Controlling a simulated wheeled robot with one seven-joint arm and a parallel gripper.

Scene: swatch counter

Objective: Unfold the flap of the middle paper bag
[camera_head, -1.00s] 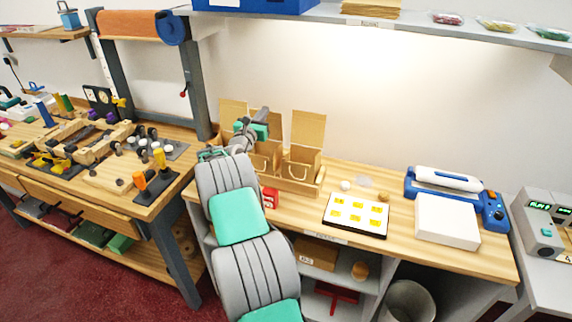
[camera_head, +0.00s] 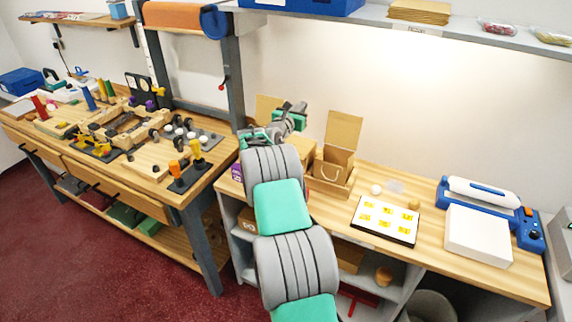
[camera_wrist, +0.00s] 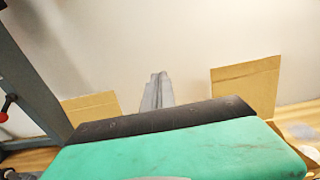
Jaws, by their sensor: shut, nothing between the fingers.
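My gripper (camera_head: 297,110) is over the back part of the counter, above the row of paper bags. In the wrist view its grey fingers (camera_wrist: 157,92) are shut with nothing between them. They point toward the wall, between two upright cardboard flaps. The right bag (camera_head: 333,172) is open, and its flap (camera_head: 343,130) stands up; this flap also shows in the wrist view (camera_wrist: 246,86). The left bag's upright flap (camera_head: 265,106) shows partly behind my gripper and in the wrist view (camera_wrist: 92,108).
A white card with yellow swatches (camera_head: 384,219) lies right of the bags, with a blue and white machine (camera_head: 485,195) beyond. A shelf (camera_head: 390,22) hangs above the counter. A dark rack post (camera_head: 236,85) stands left of my gripper, beside the cluttered workbench (camera_head: 222,160).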

